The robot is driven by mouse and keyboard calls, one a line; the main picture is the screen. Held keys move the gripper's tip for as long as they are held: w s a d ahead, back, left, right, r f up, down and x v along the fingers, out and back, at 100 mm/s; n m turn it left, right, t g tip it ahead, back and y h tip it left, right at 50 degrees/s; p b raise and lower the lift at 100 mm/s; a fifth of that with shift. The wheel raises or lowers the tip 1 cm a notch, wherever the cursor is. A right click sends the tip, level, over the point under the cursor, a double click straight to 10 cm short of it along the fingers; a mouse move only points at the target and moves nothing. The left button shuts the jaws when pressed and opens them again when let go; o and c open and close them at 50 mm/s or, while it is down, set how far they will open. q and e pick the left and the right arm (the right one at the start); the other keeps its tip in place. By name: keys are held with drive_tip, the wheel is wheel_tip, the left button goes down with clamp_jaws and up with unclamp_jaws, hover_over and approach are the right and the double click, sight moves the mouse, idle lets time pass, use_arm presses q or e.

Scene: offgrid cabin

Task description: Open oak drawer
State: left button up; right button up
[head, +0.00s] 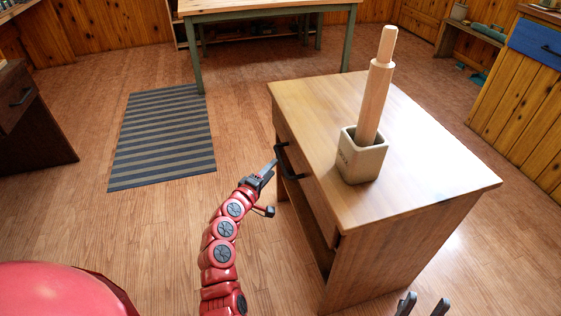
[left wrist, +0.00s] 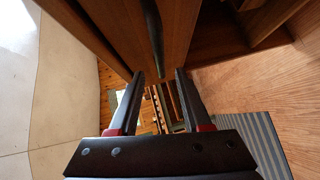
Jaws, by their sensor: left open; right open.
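The oak drawer (head: 308,183) is in the left side of a light wooden cabinet and looks closed. Its dark bar handle (head: 285,165) stands out from the drawer front. My left gripper (head: 270,166) is at the handle's left side. In the left wrist view my left gripper (left wrist: 160,75) has its fingers apart, with the handle (left wrist: 154,38) in line with the gap, just beyond the tips. Whether a finger touches the handle cannot be told. My right gripper (head: 422,306) is open and empty at the bottom edge, in front of the cabinet.
A square stone pot (head: 360,160) holding a wooden rolling pin (head: 376,95) stands on the cabinet top (head: 430,165). A striped rug (head: 165,135) lies to the left. A green-legged table (head: 265,8) stands behind.

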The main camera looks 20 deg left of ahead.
sight(280, 158)
use_arm(q)
drive_tip(key=b+x, duration=0.1)
drive_tip(key=x, duration=0.6)
drive_tip(key=shift+f, duration=0.15)
drive_tip(key=shift+c, duration=0.2)
clamp_jaws()
drive_tip(key=shift+s, duration=0.1)
idle(0.9)
